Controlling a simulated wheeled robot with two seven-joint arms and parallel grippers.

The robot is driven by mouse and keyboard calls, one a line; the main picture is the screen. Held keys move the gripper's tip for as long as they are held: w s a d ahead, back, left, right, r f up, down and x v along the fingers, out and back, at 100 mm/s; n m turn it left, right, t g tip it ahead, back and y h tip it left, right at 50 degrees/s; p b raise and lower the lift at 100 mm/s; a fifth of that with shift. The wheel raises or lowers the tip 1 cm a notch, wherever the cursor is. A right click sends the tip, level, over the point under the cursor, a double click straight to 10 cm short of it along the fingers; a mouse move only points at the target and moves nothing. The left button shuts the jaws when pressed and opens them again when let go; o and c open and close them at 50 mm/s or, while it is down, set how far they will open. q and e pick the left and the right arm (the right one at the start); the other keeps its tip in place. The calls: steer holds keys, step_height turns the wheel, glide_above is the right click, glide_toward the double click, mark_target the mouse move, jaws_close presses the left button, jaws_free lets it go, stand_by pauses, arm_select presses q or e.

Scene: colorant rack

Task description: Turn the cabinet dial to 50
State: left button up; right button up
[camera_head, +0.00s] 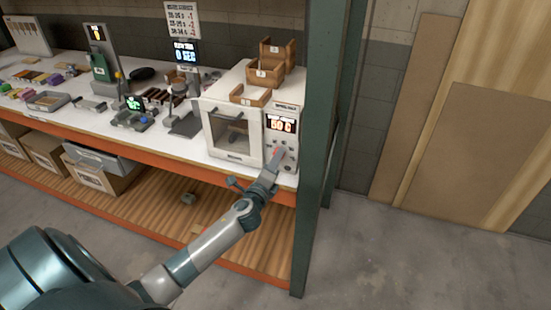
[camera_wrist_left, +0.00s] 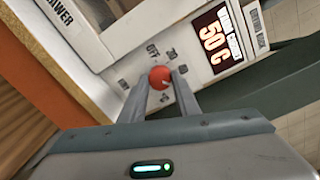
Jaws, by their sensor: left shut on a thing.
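The white cabinet (camera_head: 232,122) stands at the right end of the shelf, with a glass door and a control panel on its right side. Its display (camera_head: 282,124) is lit, and in the left wrist view the display (camera_wrist_left: 216,38) reads 50 C. The red dial (camera_wrist_left: 160,77) sits below the display among printed marks, one of which reads OFF. My left gripper (camera_head: 275,158) reaches the panel from the front, and in the left wrist view its two fingers (camera_wrist_left: 164,92) are closed around the dial. The dial is mostly covered in the head view. My right gripper is not in view.
Wooden trays (camera_head: 250,95) sit on top of the cabinet. A green post (camera_head: 318,140) stands close to the right of the panel. Instruments and small items fill the white shelf top to the left. The floor (camera_head: 400,240) at right is clear.

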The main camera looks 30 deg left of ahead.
arm_select(q)
steer(key=shift+m, duration=1)
steer(key=o, duration=1.1)
steer(key=shift+c, duration=0.2)
steer(key=shift+s, duration=0.1)
steer(key=b+v, duration=0.4)
steer(key=v, duration=1.3)
steer(key=shift+d+f, duration=0.1)
steer(key=shift+f, duration=0.1)
